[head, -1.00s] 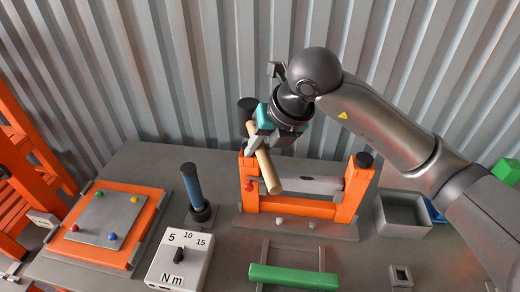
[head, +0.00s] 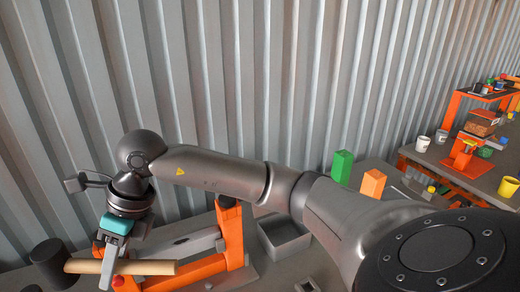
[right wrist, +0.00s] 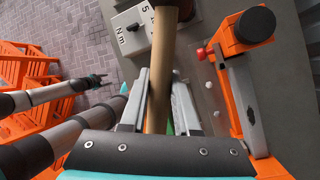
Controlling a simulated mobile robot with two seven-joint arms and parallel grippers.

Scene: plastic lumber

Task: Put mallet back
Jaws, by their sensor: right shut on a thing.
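The mallet has a black cylindrical head (head: 50,265) and a pale wooden handle (head: 155,267). My right gripper (head: 108,268) is shut on the handle, close to the head, and the handle lies nearly level across the head view. In the right wrist view the handle (right wrist: 161,65) runs between the two grey fingers of that gripper (right wrist: 160,100). The mallet is in front of the left part of an orange frame (head: 232,235). My left gripper (right wrist: 98,80) shows small and dark in the right wrist view, apart from the mallet; its opening is unclear.
A grey open bin (head: 285,238) stands right of the frame. A green block (head: 342,165) and an orange block (head: 373,184) stand behind my right arm. A white dial box (right wrist: 130,30) is near the mallet in the wrist view. Another bench with cups (head: 423,144) is at right.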

